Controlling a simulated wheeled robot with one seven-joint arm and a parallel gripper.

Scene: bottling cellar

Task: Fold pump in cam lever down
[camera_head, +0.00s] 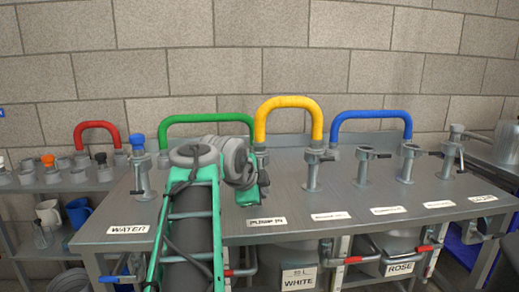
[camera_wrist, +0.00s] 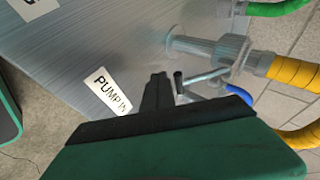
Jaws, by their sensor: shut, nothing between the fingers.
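The "PUMP IN" label (camera_head: 266,221) is on the metal bench top, and it also shows in the wrist view (camera_wrist: 108,92). In the wrist view, a metal pipe fitting (camera_wrist: 205,47) stands beyond my fingers, with a yellow hose at its top end. A thin metal cam lever (camera_wrist: 207,76) sticks out sideways from near that end, close to my fingertips. My gripper (camera_wrist: 158,80) is shut and empty beside the lever; I cannot tell whether they touch. In the head view my arm hides most of the pump-in fitting, and my gripper (camera_head: 264,190) hangs above the label.
Green (camera_head: 205,118), yellow (camera_head: 288,103) and blue (camera_head: 371,115) hoses arch above the bench (camera_head: 230,230). More metal fittings stand to the right, such as this one (camera_head: 363,165). The WATER fitting (camera_head: 141,175) stands left of my arm. A shelf with cups is at the far left.

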